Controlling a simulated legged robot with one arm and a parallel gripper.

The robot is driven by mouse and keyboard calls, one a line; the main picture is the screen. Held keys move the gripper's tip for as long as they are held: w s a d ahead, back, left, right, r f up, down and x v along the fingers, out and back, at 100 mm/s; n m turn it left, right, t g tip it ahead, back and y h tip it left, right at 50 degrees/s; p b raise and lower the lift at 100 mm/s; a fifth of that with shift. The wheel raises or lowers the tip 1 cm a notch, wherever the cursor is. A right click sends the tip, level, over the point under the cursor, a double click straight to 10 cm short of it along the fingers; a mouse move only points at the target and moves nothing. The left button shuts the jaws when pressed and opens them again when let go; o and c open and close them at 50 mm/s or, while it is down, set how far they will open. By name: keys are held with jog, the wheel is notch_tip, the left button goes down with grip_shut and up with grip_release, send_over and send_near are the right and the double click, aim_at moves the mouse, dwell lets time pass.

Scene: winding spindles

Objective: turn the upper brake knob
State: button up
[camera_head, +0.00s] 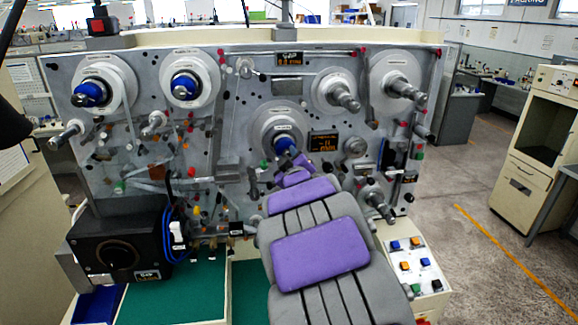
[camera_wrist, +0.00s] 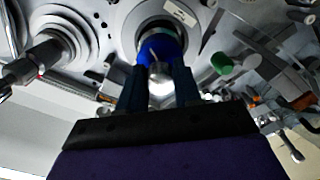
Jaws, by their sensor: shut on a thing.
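A blue knob (camera_head: 284,144) with a pale tip sits at the centre of the middle, lower spindle disc on the grey machine panel. It also shows in the wrist view (camera_wrist: 160,48), between my finger ends. My gripper (camera_head: 291,158) reaches up to it from below, its two dark fingers shut around the knob's front end. In the wrist view my gripper (camera_wrist: 160,82) has one finger on each side of the knob's silvery tip. The exact contact is dark and partly hidden. Labels are too small to read, so I cannot tell which knob is named the upper brake knob.
Two discs with blue hubs (camera_head: 91,94) (camera_head: 186,86) are at the upper left, and metal spindles (camera_head: 345,96) (camera_head: 402,88) at the upper right. A green knob (camera_wrist: 221,63) is close right of my fingers. A button box (camera_head: 413,266) stands lower right.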

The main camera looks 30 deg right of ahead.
jog(key=shift+f+n+b, duration=0.2)
jog(key=shift+n+b, duration=0.45)
jog(key=shift+n, duration=0.45)
jog(key=o, duration=1)
jog(key=shift+o, duration=0.2)
jog(key=shift+a+r, duration=0.1)
